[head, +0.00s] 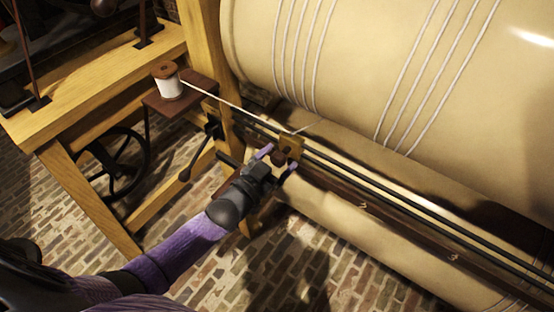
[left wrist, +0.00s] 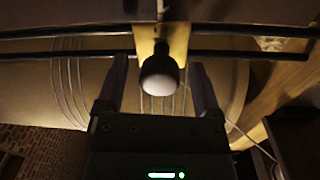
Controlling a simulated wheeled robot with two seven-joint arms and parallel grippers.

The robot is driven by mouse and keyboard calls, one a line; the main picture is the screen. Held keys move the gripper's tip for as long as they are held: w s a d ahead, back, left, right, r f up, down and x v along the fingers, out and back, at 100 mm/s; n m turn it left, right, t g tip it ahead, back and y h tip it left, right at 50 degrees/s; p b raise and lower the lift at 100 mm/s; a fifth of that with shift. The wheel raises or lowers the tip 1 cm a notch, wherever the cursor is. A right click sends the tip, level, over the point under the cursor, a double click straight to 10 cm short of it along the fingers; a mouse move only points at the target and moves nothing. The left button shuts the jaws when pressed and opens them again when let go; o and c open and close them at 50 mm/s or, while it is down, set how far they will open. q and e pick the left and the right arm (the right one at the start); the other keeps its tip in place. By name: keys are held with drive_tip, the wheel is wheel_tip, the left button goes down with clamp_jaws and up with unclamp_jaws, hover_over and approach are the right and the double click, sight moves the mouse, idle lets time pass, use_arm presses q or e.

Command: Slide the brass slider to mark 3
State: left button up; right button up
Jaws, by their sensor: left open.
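The brass slider (head: 291,145) sits on two dark rails in front of the large cream drum, near their left end in the head view. Its dark round knob (head: 279,156) faces my left gripper (head: 277,162). In the left wrist view the brass slider (left wrist: 147,40) and its knob (left wrist: 159,74) lie between the two fingers of my left gripper (left wrist: 160,72). The fingers are open, with gaps beside the knob. Small light marks (head: 363,205) show on the dark board below the rails, too small to read. My right gripper is out of view.
A white thread spool (head: 168,82) stands on a brown shelf at left, and its thread runs to the slider. A wooden frame (head: 85,185) and a dark handwheel (head: 118,162) are at left. The rails (head: 400,205) are clear right of the slider.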

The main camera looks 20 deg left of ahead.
use_arm(q)
drive_tip(key=c, duration=1.1)
clamp_jaws()
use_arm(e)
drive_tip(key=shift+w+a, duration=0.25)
